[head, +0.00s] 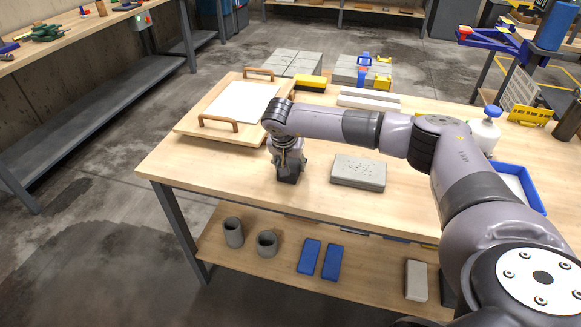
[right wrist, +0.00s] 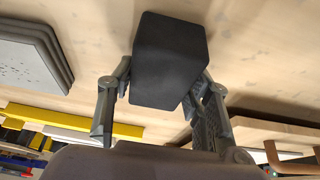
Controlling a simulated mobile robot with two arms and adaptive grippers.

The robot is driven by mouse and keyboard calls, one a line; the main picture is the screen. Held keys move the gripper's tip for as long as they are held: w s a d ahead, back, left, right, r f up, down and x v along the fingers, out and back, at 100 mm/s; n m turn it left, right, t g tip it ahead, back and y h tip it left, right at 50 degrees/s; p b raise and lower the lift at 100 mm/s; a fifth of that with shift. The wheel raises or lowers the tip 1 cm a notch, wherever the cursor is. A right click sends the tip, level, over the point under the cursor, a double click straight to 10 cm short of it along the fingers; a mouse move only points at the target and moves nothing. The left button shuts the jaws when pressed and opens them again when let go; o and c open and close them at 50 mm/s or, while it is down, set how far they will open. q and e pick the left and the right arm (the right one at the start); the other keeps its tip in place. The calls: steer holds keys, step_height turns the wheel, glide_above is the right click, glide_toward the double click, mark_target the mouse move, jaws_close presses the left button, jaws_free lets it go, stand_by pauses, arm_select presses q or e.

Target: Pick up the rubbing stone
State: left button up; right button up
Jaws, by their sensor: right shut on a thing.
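The rubbing stone (head: 288,178) is a dark grey block near the front middle of the wooden workbench. My right gripper (head: 289,162) points down over it and is shut on it. In the right wrist view the stone (right wrist: 168,62) sits between the two fingers of the right gripper (right wrist: 160,105), one on each side. I cannot tell whether the stone touches the bench top or hangs just above it. My left gripper is not in view.
A grey concrete slab (head: 358,172) lies just right of the stone. A wooden tray (head: 192,125) with handles stands at the back left. A white bottle (head: 484,137) and blue tray (head: 535,195) are at the right. Bare bench lies left of the stone.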

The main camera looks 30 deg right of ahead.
mark_target(291, 161)
steer(key=c, duration=0.3)
steer(key=shift+r, duration=0.15)
step_height(291, 161, up, 20)
steer(key=shift+f+b, duration=0.1)
steer(key=shift+b, duration=0.45)
